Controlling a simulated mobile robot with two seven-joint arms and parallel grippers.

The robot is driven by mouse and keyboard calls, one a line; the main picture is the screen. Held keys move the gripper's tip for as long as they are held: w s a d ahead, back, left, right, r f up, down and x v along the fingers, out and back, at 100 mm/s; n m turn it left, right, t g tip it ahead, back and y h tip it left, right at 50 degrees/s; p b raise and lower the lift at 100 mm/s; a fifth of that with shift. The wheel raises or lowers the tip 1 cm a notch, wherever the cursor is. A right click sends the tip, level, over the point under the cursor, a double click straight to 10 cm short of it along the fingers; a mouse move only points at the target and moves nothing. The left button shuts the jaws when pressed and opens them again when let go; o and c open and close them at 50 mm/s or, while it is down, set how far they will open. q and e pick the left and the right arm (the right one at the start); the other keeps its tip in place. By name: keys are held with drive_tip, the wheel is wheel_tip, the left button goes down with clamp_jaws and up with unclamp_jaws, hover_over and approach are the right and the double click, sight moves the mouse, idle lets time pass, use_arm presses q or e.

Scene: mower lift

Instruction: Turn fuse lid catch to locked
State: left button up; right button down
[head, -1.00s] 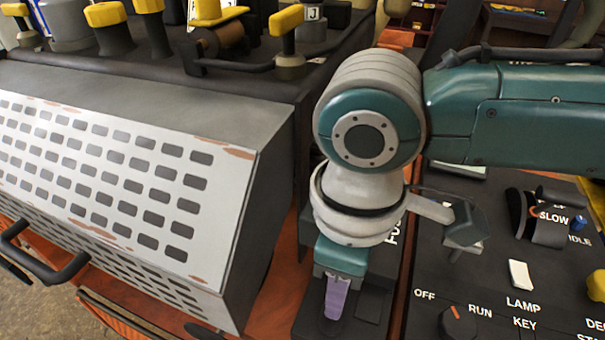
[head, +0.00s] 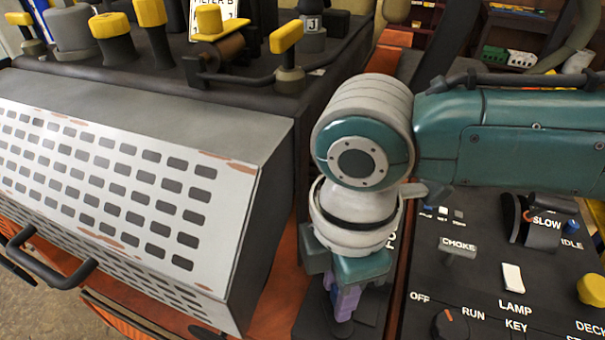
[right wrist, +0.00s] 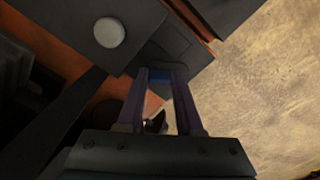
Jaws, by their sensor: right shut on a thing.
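My right gripper (head: 345,312) points down at the dark fuse box (head: 370,315) between the grey slotted cover and the control panel. Its purple fingers are closed on a small blue piece, the lid catch as far as I can tell. That catch (right wrist: 160,74) shows between the fingertips in the right wrist view, against the dark lid (right wrist: 180,48). My wrist and fingers hide most of the box and its lettering in the head view. I cannot read whether the catch is at locked. My left gripper is not in view.
The grey slotted cover (head: 120,180) stands close on the left of my right gripper. The control panel (head: 480,285), with a choke knob (head: 459,248) and a lamp switch (head: 512,278), lies on the right. Yellow-topped levers and knobs (head: 286,36) stand at the back.

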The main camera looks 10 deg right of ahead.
sight(336, 294)
drive_tip(key=n, duration=0.5)
drive_tip(key=shift+a+r+n, duration=0.1)
drive_tip(key=shift+a+n, duration=0.05)
drive_tip(key=shift+n, duration=0.15)
drive_tip(key=n, duration=0.5)
idle(0.4)
drive_tip(key=c, duration=0.8)
unclamp_jaws()
drive_tip(key=shift+c, duration=0.2)
wheel_tip(336, 294, up, 10)
drive_tip(key=b, duration=0.1)
drive_tip(key=shift+s, duration=0.1)
